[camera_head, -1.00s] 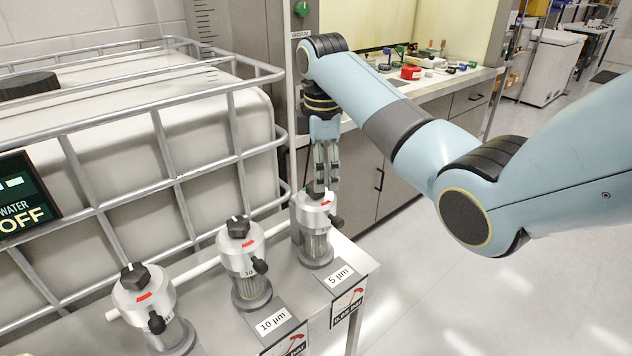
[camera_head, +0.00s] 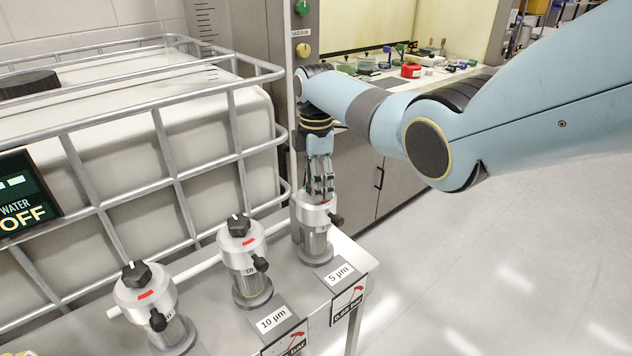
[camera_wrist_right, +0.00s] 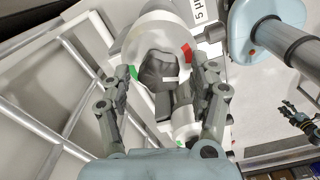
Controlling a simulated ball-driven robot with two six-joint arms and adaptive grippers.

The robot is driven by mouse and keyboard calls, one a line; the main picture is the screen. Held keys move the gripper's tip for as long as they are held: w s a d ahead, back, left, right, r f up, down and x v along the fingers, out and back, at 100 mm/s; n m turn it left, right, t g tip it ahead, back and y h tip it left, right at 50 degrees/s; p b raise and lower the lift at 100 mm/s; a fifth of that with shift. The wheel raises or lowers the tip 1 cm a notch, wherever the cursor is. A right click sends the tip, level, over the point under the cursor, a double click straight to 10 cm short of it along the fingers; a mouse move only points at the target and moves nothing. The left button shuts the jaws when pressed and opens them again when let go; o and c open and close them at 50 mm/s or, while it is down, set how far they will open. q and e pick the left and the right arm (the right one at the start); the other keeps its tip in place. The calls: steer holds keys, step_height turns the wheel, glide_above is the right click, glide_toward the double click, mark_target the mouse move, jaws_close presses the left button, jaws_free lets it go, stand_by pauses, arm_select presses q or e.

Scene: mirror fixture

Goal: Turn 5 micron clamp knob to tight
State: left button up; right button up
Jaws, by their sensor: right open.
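The 5 micron clamp (camera_head: 312,228) is a silver-topped housing with a red mark, at the right end of the bench row. Its label (camera_head: 339,274) reads 5 µm. My right gripper (camera_head: 320,192) points down over its top. In the right wrist view, the black clamp knob (camera_wrist_right: 160,72) lies between the two fingers of my open right gripper (camera_wrist_right: 166,82). A red mark (camera_wrist_right: 187,53) and a green mark (camera_wrist_right: 134,73) show on the silver top. Whether the fingers touch the knob cannot be told. In the head view the fingers hide the knob.
The 10 µm clamp (camera_head: 243,258) and another similar clamp (camera_head: 148,302) stand to the left on the same bench. A caged white tank (camera_head: 110,140) stands behind. A WATER OFF display (camera_head: 22,202) is at left. Open floor (camera_head: 480,270) lies to the right.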

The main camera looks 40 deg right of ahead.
steer(key=shift+f, duration=0.1)
steer(key=c, duration=1.2)
steer(key=shift+o, duration=0.2)
